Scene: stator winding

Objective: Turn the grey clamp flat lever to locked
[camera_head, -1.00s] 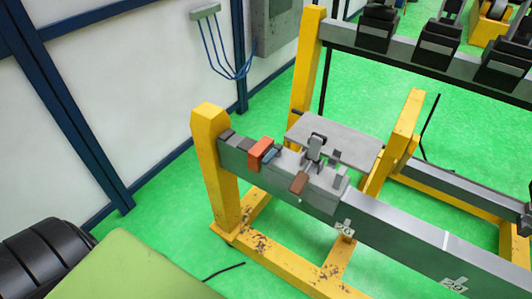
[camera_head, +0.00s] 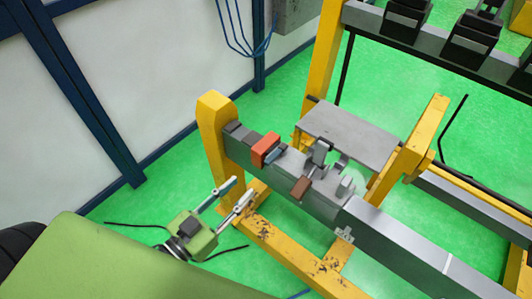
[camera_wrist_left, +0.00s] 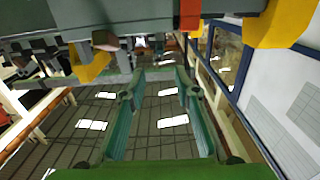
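The grey clamp (camera_head: 325,196) sits on the grey beam (camera_head: 395,235) of the yellow stand. A grey upright lever piece (camera_head: 320,152) stands at its back, and a brown block-like end (camera_head: 300,188) juts out at its front. I cannot tell which part is the flat lever or its lock state. My left gripper (camera_head: 242,189) is below and left of the clamp, in front of the beam and apart from it. Its two fingers are spread and empty. They also show spread in the left wrist view (camera_wrist_left: 160,75), with the beam across the top. My right gripper is not in view.
A red-orange block (camera_head: 265,149) and a blue piece (camera_head: 274,156) sit on the beam left of the clamp. A yellow post (camera_head: 216,145) stands at the beam's left end. A grey plate (camera_head: 350,132) lies behind the clamp.

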